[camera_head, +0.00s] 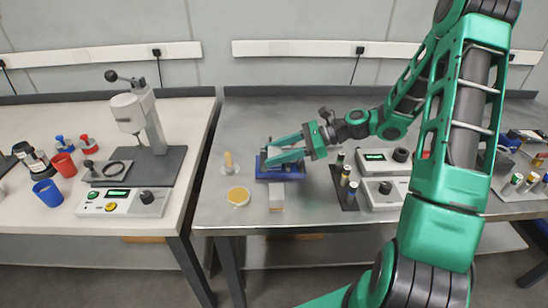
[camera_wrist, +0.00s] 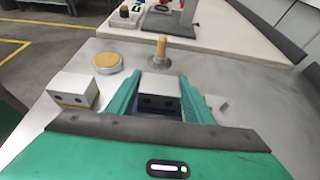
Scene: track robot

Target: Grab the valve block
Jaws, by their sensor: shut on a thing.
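A grey valve block (camera_wrist: 160,85) with two dark holes in its face sits between the two fingers of my gripper (camera_wrist: 160,78) in the wrist view. The fingers are shut on its sides. I cannot tell whether the block still rests in the fixture. A second, similar block (camera_head: 276,198) with a tan base stands in front of the fixture; it also shows left of my gripper in the wrist view (camera_wrist: 73,88).
A yellow-topped round dish (camera_head: 238,196) and a wooden peg on a pale base (camera_head: 229,163) stand left of the fixture. A dark rack of small cylinders (camera_head: 346,186) and grey boxes with displays (camera_head: 385,192) are to the right. A white bench (camera_head: 190,200) holds a press.

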